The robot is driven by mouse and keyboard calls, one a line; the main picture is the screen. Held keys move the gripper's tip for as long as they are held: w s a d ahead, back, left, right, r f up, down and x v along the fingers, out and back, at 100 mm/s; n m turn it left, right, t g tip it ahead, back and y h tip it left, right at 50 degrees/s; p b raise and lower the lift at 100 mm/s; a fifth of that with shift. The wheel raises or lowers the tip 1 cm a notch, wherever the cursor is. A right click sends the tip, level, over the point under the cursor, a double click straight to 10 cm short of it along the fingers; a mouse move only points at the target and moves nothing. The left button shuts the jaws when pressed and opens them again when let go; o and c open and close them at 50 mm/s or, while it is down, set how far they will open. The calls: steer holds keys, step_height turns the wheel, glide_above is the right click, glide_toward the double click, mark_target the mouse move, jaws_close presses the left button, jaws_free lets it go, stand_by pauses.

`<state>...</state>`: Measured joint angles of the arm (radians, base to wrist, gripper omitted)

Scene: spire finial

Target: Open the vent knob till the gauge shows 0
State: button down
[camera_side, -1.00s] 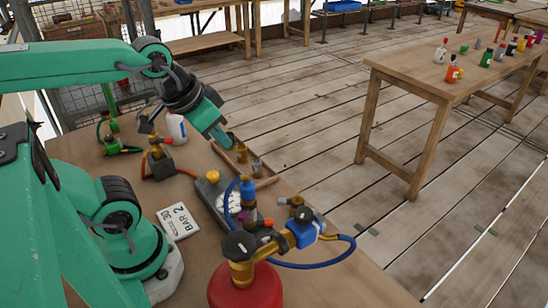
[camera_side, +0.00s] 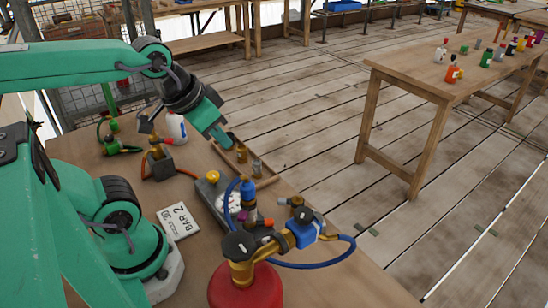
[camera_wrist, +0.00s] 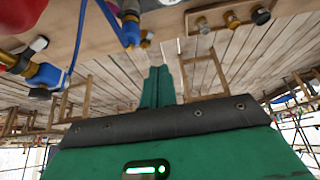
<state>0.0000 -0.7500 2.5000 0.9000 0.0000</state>
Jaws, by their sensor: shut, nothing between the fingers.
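My gripper (camera_side: 230,143) is shut and empty, angled down over the back edge of the bench, near a wooden rack. Its closed green fingers also show in the wrist view (camera_wrist: 158,75). A gauge with a white dial (camera_side: 227,201) sits in a grey housing on the bench, in front of the gripper and apart from it. A yellow knob (camera_side: 212,176) tops the housing. Blue and brass fittings partly hide the dial, and its reading is too small to make out. I cannot tell which of the several knobs is the vent knob.
A red cylinder (camera_side: 245,287) with brass valve and black knobs stands in front, with a blue hose (camera_side: 318,264). The rack (camera_wrist: 232,17) holds brass fittings. A white bottle (camera_side: 176,127) stands behind.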

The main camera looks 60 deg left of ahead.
steer(key=c, duration=1.5)
jaws_free()
steer(key=o, duration=0.4)
steer(key=shift+w+a+f, duration=0.1)
steer(key=shift+w+a, duration=0.05)
steer(key=shift+a, duration=0.05)
steer(key=shift+o, duration=0.3)
steer(key=shift+w+a+f, duration=0.15)
steer(key=shift+a+f, duration=0.05)
steer(key=shift+a, duration=0.05)
steer(key=m+g, duration=0.3)
steer(key=g, duration=0.3)
glide_above(212, 174)
step_height(212, 174, down, 11)
steer(key=shift+d+f, duration=0.1)
steer(key=shift+f, duration=0.05)
steer(key=shift+f, duration=3.9)
